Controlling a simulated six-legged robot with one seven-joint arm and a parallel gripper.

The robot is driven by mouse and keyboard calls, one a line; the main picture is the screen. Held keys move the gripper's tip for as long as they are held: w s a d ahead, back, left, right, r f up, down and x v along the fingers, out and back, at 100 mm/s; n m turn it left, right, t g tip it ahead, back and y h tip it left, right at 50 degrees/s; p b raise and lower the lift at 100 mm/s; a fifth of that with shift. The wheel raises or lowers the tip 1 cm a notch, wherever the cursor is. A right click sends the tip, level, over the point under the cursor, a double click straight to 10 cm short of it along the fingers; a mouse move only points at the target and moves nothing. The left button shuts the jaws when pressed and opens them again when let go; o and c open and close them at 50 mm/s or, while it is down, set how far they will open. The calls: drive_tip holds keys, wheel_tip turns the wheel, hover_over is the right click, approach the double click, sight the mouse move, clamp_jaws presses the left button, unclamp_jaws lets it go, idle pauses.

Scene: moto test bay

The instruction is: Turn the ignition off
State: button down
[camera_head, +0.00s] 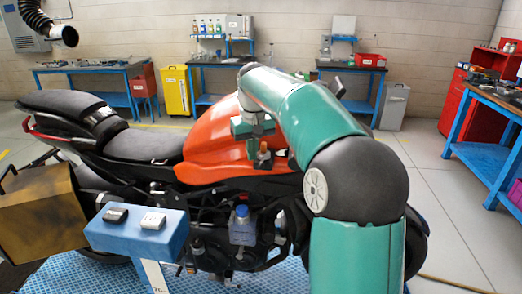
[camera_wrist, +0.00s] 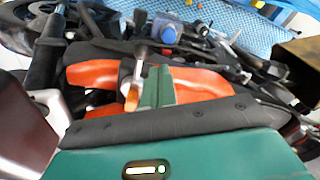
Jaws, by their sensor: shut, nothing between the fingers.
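The motorcycle has an orange tank (camera_head: 205,152) and a black seat (camera_head: 145,146), and stands across the middle of the head view. Its orange bodywork (camera_wrist: 92,74) also shows in the wrist view. My gripper (camera_head: 263,160) hangs low beside the tank at the end of my teal arm and is shut, with nothing held. Contact between gripper and motorcycle cannot be told.
A blue stand (camera_head: 138,232) with two small switches and a brown box (camera_head: 45,215) stand in front of the motorcycle. A blue-capped bottle (camera_head: 242,228) is at its side. Workbenches (camera_head: 345,66) line the back wall. A blue bench (camera_head: 492,150) stands right, with clear floor before it.

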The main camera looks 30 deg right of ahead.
drive_tip(key=shift+r, duration=2.65)
drive_tip(key=s+a+t, duration=0.1)
drive_tip(key=s+a, duration=0.6)
drive_tip(key=s, duration=0.1)
drive_tip(key=s+a+f+t, duration=0.1)
drive_tip(key=s+a+f, duration=0.1)
drive_tip(key=s+f, duration=0.2)
drive_tip(key=s+a+f+t, duration=0.1)
drive_tip(key=s+a+f, duration=0.1)
drive_tip(key=s, duration=0.8)
drive_tip(key=s+a+f+t, duration=0.1)
drive_tip(key=s+a+f, duration=0.1)
drive_tip(key=s+f, duration=0.3)
drive_tip(key=s, duration=0.3)
drive_tip(key=shift+a+f+n, duration=0.2)
drive_tip(key=shift+f+n, duration=0.1)
drive_tip(key=shift+n, duration=0.1)
drive_tip(key=shift+s, duration=0.1)
